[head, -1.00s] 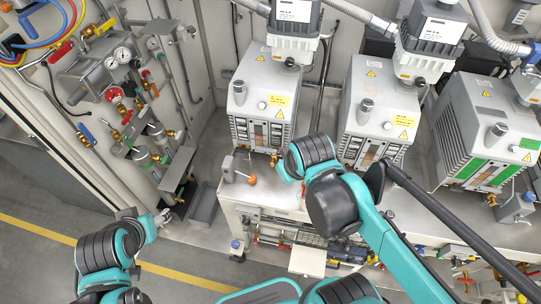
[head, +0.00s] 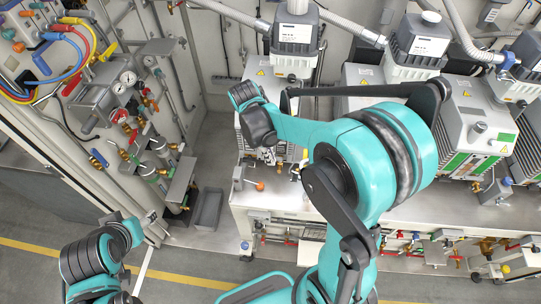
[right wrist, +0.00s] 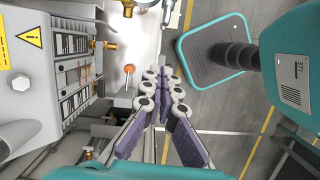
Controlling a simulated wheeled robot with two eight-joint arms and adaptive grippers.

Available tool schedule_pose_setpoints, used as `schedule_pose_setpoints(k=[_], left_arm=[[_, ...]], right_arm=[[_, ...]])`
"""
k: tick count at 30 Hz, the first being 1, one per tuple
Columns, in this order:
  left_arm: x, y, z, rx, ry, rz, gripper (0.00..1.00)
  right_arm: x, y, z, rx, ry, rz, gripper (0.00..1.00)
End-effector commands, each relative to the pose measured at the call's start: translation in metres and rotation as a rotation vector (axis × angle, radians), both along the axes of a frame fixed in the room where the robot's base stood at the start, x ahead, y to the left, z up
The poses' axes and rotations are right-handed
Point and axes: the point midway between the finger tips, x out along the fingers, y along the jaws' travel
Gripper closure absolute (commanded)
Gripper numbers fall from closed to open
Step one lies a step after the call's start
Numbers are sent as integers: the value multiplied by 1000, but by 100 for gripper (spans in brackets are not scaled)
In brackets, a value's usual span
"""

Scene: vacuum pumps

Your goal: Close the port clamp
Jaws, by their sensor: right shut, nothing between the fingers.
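I cannot pick out the port clamp with certainty in either view. The leftmost grey pump (head: 259,72) stands on the bench, and its side with a yellow warning label (right wrist: 30,40) fills the left of the right wrist view. A small orange knob (head: 260,186) sits in front of it and shows beside the fingers in the right wrist view (right wrist: 129,69). My right gripper (head: 268,157) is in front of this pump, fingers together and empty; it also shows in the right wrist view (right wrist: 160,74). My left gripper (head: 154,221) is low at the left, away from the pumps; its jaws are too small to read.
More pumps, including one with a green stripe (head: 474,130), stand to the right, partly hidden by my right arm. A gauge and valve panel (head: 108,92) is on the left wall. A grey tray (head: 207,209) lies left of the bench. The floor in front is open.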

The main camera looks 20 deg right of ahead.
Motion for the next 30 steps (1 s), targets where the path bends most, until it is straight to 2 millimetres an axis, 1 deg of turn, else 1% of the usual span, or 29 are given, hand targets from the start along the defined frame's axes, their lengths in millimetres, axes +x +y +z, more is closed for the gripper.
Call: schedule_pose_setpoints(k=[1,3,9,12,18,30], left_arm=[[0,0,-4,0,0,0,44],[0,0,-8,0,0,0,44],[0,0,-16,0,0,0,44],[0,0,-14,0,0,0,44],[0,0,-14,0,0,0,44],[0,0,-14,0,0,0,44]], right_arm=[[-1,-2,-14,0,0,-1,100],[-4,-5,-29,1,-1,-2,100],[-10,-13,-68,1,-1,-2,100],[-21,-28,-63,1,-1,-6,100],[-32,-43,-63,0,-1,-3,100],[-33,-45,-63,0,-2,-1,100]])
